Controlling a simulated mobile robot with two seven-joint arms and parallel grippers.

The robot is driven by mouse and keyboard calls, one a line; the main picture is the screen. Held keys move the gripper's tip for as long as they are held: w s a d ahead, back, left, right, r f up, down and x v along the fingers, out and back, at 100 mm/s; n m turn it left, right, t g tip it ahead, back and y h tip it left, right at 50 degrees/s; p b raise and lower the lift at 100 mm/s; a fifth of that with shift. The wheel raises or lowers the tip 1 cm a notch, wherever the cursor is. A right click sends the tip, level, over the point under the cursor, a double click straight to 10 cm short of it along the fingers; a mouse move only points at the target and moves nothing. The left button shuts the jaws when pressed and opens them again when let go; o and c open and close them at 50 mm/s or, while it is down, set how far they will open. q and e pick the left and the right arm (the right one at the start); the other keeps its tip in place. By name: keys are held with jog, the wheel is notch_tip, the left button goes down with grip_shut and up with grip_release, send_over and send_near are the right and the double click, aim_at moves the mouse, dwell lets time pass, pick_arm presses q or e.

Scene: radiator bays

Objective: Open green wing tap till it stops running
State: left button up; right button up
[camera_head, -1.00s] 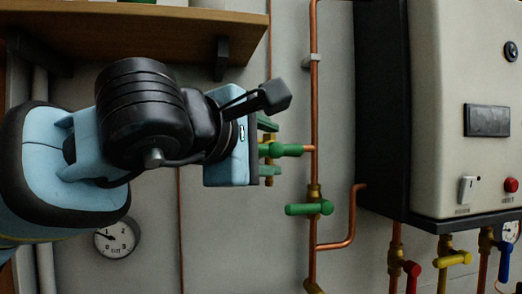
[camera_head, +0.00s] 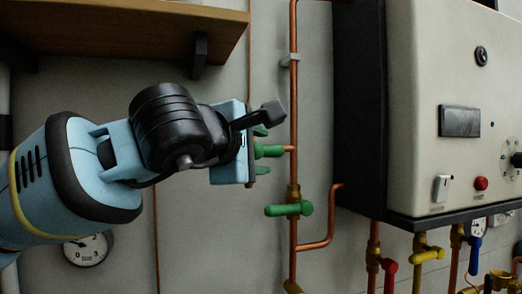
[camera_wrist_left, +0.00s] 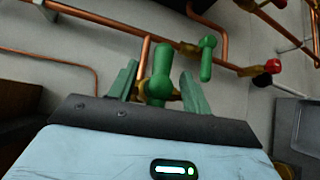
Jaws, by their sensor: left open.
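A green tap handle (camera_head: 271,151) sits on a short side branch of the upright copper pipe. In the head view my left gripper (camera_head: 261,150) is at this handle, with one green finger above it and one below. In the left wrist view the handle (camera_wrist_left: 161,73) stands between the two spread fingers of the left gripper (camera_wrist_left: 158,85), with gaps on both sides. A second green handle (camera_head: 289,210) lies level, lower on the upright pipe. It also shows in the left wrist view (camera_wrist_left: 206,58), beyond the fingers. My right gripper is out of view.
The boiler (camera_head: 430,150) hangs to the right, with red (camera_head: 390,267) and yellow (camera_head: 428,255) taps under it. A wooden shelf (camera_head: 130,30) is above my left arm. A round gauge (camera_head: 87,249) is on the wall at lower left.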

pick_arm(q)
jog(key=shift+w+d+f, duration=0.1)
jog(key=shift+w+d, duration=0.1)
jog(key=shift+w, duration=0.35)
jog(key=c, duration=0.9)
jog(key=shift+c, duration=0.2)
